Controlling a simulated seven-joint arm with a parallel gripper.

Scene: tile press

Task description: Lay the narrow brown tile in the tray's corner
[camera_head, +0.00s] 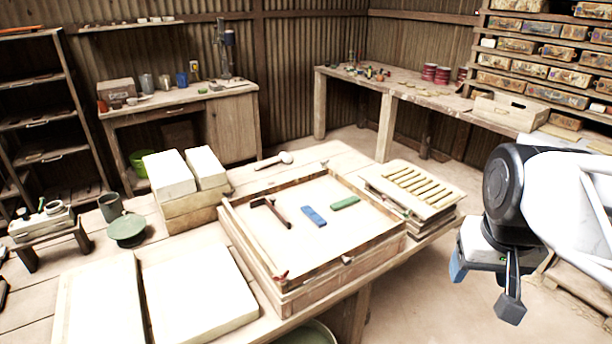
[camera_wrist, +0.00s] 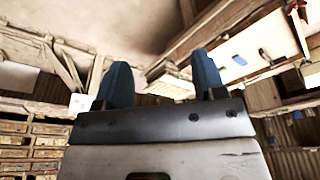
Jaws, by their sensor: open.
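A wide, shallow wooden tray (camera_head: 398,240) with a pale floor sits on the workbench in the head view. A narrow dark reddish-brown piece (camera_head: 281,215) lies in its left back part, touching or close to a black piece (camera_head: 262,201); together they look T-shaped. I cannot tell for sure that it is the brown tile. A blue tile (camera_head: 314,216) lies near the tray's middle and a green tile (camera_head: 345,202) to its right. My gripper (camera_head: 483,290) is open and empty, off the bench's right side, well apart from the tray. Its blue fingers show in the wrist view (camera_wrist: 162,78).
A slatted rack (camera_head: 440,197) stands right of the tray, between it and my gripper. Pale blocks (camera_head: 168,176) and large pale slabs (camera_head: 195,290) lie to the left. A small red-tipped item (camera_head: 281,275) rests at the tray's front rim. The tray's front floor is clear.

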